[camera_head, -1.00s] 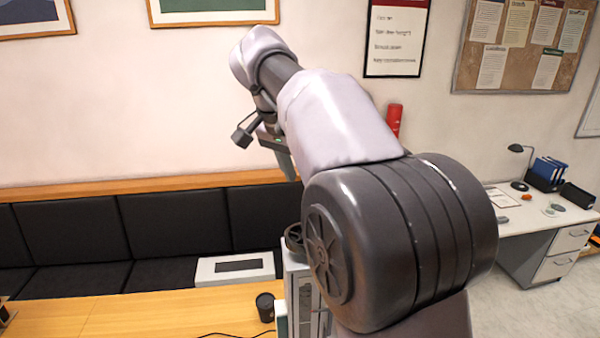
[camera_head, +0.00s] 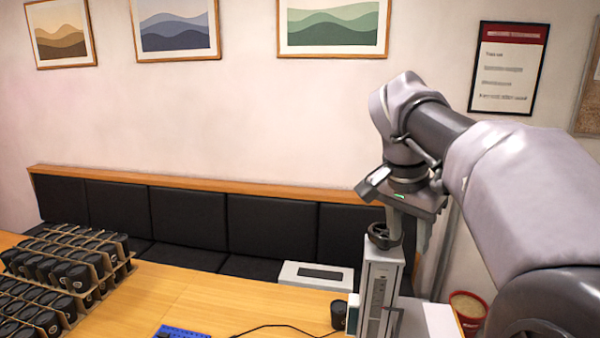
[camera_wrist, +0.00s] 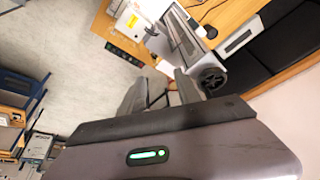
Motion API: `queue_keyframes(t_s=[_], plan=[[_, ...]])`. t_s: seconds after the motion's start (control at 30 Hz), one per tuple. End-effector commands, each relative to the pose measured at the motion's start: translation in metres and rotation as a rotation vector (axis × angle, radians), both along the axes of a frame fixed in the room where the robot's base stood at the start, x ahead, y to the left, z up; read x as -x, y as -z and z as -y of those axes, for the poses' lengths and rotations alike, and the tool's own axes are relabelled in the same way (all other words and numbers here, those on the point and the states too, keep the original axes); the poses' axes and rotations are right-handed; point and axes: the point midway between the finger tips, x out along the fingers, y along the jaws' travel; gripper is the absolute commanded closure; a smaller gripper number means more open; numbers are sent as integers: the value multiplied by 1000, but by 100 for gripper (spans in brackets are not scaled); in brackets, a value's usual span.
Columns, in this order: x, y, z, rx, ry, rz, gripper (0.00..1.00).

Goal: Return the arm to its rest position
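My arm (camera_head: 520,190) reaches in from the right side of the head view, raised, with its wrist bent downward. My gripper (camera_head: 409,232) points down, above and just behind the top of the tall grey laser marker column (camera_head: 378,292). Its two fingers are apart with nothing between them. In the wrist view the gripper (camera_wrist: 160,88) also shows its fingers spread, with floor visible between them. The marker's round dark knob (camera_wrist: 210,77) shows beside the right finger. I cannot tell how much clearance there is.
A black cup (camera_head: 338,316) and a white box (camera_head: 316,277) are near the marker. Racks of black cups (camera_head: 60,265) fill the table's left. A cable (camera_head: 285,327) crosses the table (camera_head: 225,300). A red bin (camera_head: 468,305) stands right, below the arm.

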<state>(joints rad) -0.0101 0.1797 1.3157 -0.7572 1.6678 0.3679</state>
Motion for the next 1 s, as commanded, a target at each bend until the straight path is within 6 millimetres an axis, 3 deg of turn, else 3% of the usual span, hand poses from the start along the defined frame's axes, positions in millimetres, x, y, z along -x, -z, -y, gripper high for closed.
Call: queue_keyframes(t_s=[0.03, 0.17, 0.27, 0.37, 0.5, 0.6, 0.7, 0.8, 1.0], plan=[[10, 26, -3, -10, -28, 2, 60], [40, 68, -15, -39, -112, 13, 60], [68, 111, -26, -68, -186, 28, 60], [104, 172, -40, -104, -272, 55, 60], [170, 296, -66, -165, -404, 123, 60], [207, 371, -81, -197, -468, 176, 60], [230, 418, -89, -214, -505, 215, 60], [241, 438, -93, -222, -519, 233, 60], [243, 437, -94, -224, -523, 238, 60]])
